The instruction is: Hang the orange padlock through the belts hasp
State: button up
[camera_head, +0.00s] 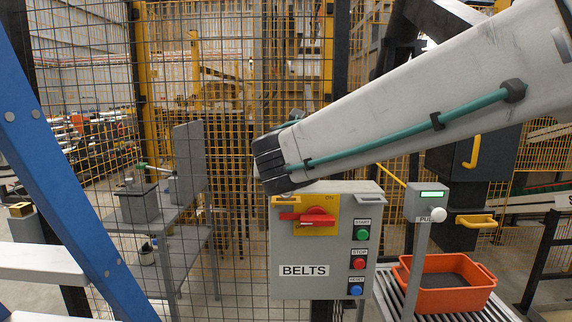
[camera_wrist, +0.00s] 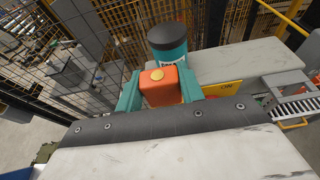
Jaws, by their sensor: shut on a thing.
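In the wrist view, the orange padlock (camera_wrist: 160,97), with a round brass-coloured spot on it, sits between the teal fingers of my gripper (camera_wrist: 160,88). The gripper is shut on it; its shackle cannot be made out. In the head view, my arm's dark end hangs above the upper left of the grey BELTS box (camera_head: 305,258), hiding the fingers and padlock. On this box is a yellow plate (camera_head: 333,203) with a red switch handle (camera_head: 316,219) and a red piece (camera_head: 289,216) at its left. I cannot tell a hasp opening. The plate also shows beyond the padlock in the wrist view (camera_wrist: 224,89).
Green, red and blue buttons line the box's right side. A post-mounted panel (camera_head: 427,202) stands right of it, with an orange crate (camera_head: 457,296) on rollers below. Mesh fencing (camera_head: 232,110) lies behind. A teal, dark-capped cylinder (camera_wrist: 168,52) is just beyond the padlock.

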jog(key=shift+f, duration=2)
jog(key=o, duration=1.1)
jog(key=v, duration=0.8)
